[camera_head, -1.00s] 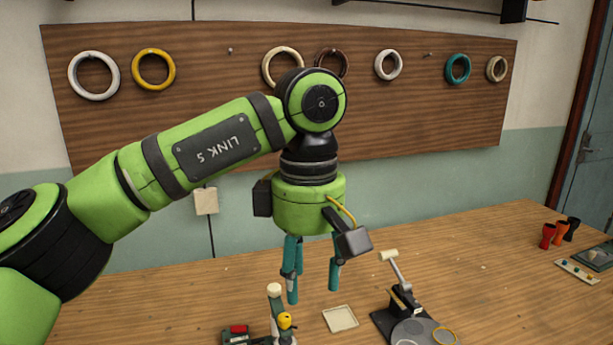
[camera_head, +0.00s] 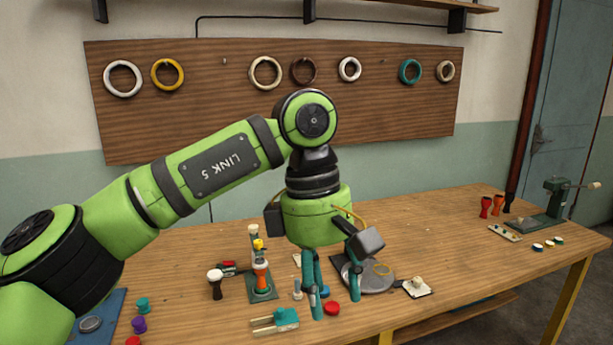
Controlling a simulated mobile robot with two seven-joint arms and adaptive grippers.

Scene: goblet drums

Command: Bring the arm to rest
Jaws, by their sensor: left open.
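My left gripper (camera_head: 314,287) hangs from the green arm (camera_head: 212,165) that comes in from the left. Its teal fingers point down and are apart, with nothing between them that I can make out. I cannot tell how high the fingertips are above the bench. My right gripper is not in view.
A goblet drum stands in a green fixture (camera_head: 262,278), with a dark drum (camera_head: 216,283) beside it. Several small drums (camera_head: 497,205) and a green press (camera_head: 550,205) stand at the right. Rings hang on a wooden wall board (camera_head: 210,100). The bench's middle right is fairly clear.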

